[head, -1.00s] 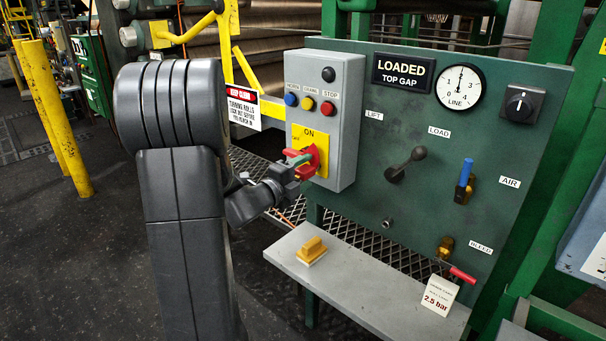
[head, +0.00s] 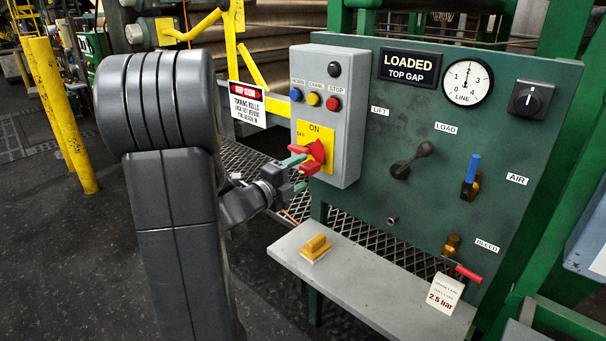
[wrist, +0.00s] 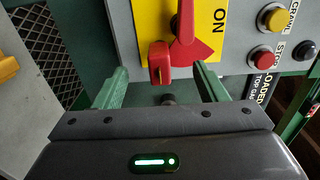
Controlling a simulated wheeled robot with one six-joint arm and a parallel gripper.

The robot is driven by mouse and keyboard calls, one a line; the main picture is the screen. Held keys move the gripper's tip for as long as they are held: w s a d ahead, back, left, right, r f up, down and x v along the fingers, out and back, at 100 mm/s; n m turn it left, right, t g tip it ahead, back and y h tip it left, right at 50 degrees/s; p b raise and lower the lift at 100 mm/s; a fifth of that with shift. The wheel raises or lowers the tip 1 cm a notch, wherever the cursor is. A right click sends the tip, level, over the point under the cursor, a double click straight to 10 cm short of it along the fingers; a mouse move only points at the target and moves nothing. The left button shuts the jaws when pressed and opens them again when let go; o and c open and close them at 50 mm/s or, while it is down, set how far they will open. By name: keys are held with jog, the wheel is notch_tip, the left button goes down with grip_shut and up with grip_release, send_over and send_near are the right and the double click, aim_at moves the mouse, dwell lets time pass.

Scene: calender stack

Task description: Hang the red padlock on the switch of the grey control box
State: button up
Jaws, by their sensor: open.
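The grey control box (head: 335,110) is on the green panel, with a yellow ON/OFF plate and a red switch handle (head: 316,150). The red padlock (head: 309,168) is at the switch, just below the handle. In the wrist view the padlock (wrist: 160,62) sits beside the red handle (wrist: 188,45), over the yellow plate; its shackle is not clearly visible. My gripper (head: 293,174) is in front of the switch, to its left. In the wrist view my gripper (wrist: 160,85) has its green fingers spread wide, one to each side of the padlock, touching nothing visible.
A black lever (head: 411,160) and a blue-handled valve (head: 472,172) stick out of the panel. A warning sign (head: 247,104) hangs left of the box.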

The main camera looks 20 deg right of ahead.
jog(key=shift+b+v, duration=0.3)
jog(key=shift+v, duration=1.35)
jog(key=shift+p+x, duration=0.85)
jog(key=shift+x, duration=2.75)
